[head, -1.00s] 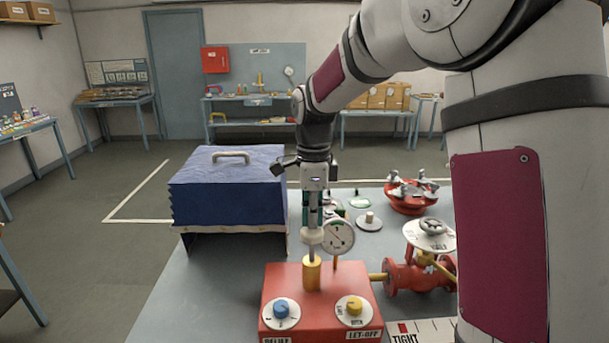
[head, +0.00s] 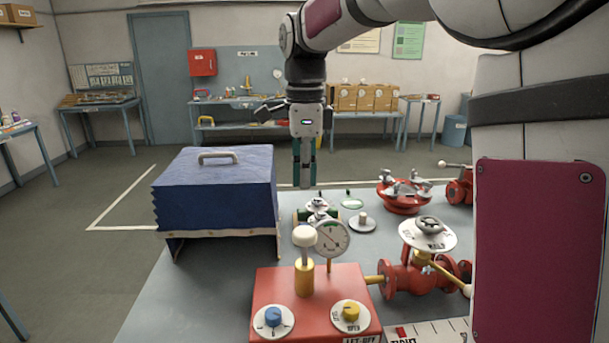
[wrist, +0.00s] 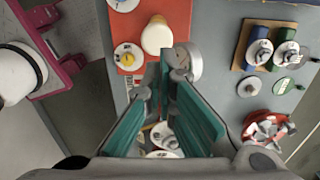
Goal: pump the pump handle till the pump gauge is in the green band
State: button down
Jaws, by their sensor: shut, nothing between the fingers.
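The pump is a red box (head: 325,290) at the table's near side. Its handle, a white knob (head: 304,236) on a shaft, stands up out of a yellow collar (head: 304,279). The round pump gauge (head: 331,238) stands just right of the knob; its face is too small to tell which band the needle is in. My gripper (head: 304,184) has its teal fingers shut and empty, pointing down above the knob with a clear gap. In the wrist view the knob (wrist: 157,36) and gauge (wrist: 187,63) show beyond the fingertips.
A blue dial (head: 273,317) and a yellow dial (head: 351,312) sit on the pump box. A red valve (head: 405,275) with a white wheel is to the right. A blue covered box (head: 215,190) stands left. A red flange (head: 406,196) is behind.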

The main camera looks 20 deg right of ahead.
dwell(0.5)
notch_tip(320, 180, up, 5)
jog(key=b, duration=0.2)
send_over(303, 230)
jog(key=shift+f, duration=0.2)
notch_tip(303, 230, down, 13)
jog(key=shift+s+r+p, duration=0.1)
jog(key=shift+p, duration=1.05)
jog(key=shift+f, duration=0.65)
